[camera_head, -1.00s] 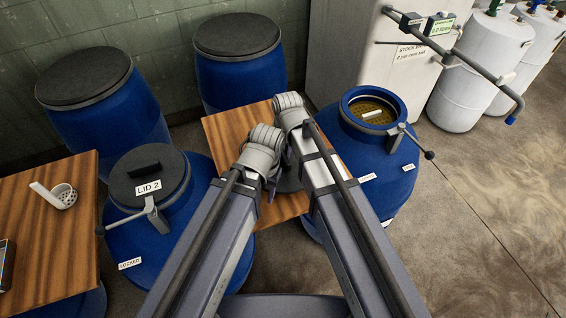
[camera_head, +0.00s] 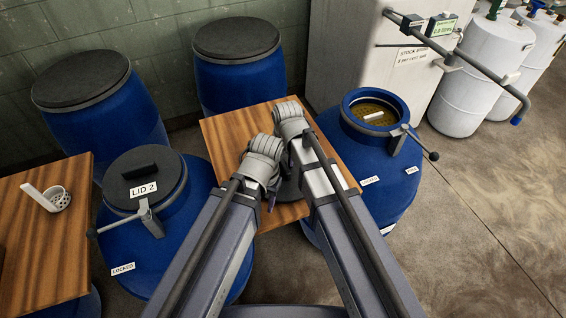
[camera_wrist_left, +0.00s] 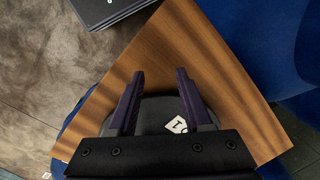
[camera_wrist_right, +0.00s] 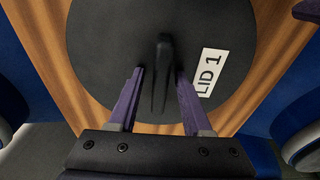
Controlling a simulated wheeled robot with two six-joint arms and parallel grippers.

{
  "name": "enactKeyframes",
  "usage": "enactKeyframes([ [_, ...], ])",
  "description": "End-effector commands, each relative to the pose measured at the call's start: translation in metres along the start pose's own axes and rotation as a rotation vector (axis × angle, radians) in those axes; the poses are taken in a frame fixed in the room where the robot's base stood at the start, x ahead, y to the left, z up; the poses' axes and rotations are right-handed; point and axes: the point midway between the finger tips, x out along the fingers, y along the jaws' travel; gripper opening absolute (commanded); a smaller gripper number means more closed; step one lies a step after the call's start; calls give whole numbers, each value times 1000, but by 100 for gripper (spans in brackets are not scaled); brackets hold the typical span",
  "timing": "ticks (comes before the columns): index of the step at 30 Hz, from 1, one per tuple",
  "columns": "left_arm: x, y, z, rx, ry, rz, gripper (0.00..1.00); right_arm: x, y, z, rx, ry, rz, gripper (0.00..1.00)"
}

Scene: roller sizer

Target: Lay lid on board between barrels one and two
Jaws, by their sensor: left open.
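The round dark lid 1 (camera_wrist_right: 215,35) lies on the wooden board (camera_head: 235,135) between the open barrel (camera_head: 390,195) and the barrel under lid 2 (camera_head: 143,170). My arms partly cover it in the head view. In the right wrist view my right gripper (camera_wrist_right: 160,72) is open, its fingers on either side of the lid's upright handle (camera_wrist_right: 162,60) with visible gaps. In the left wrist view my left gripper (camera_wrist_left: 160,72) is open and empty over the board, with the lid's edge and label (camera_wrist_left: 177,126) showing below and between its fingers.
Two dark-topped blue barrels (camera_head: 238,80) (camera_head: 105,105) stand behind by the wall. A wooden table (camera_head: 45,250) with a white strainer cup (camera_head: 58,198) is at left. A grey cabinet (camera_head: 345,50) and white drums (camera_head: 465,90) stand at back right. The floor at right is clear.

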Motion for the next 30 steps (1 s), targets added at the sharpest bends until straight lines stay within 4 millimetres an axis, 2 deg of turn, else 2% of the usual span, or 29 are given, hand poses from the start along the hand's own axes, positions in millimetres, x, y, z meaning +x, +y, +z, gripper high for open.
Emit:
enactKeyframes([
  [8, -1, 0, 0, 0, 0, 0, 50, -1, -1, 0, -1, 0, -1, 52],
  [14, -10, -1, 1, 0, 0, 0, 50, -10, 0, 0, 0, 0, -1, 52],
  [20, -33, -3, 2, 0, 0, 0, 50, -33, 0, -1, 0, 0, 0, 52],
  [30, -85, -8, 5, 0, 0, 0, 50, -86, 0, -1, 0, 0, 0, 52],
])
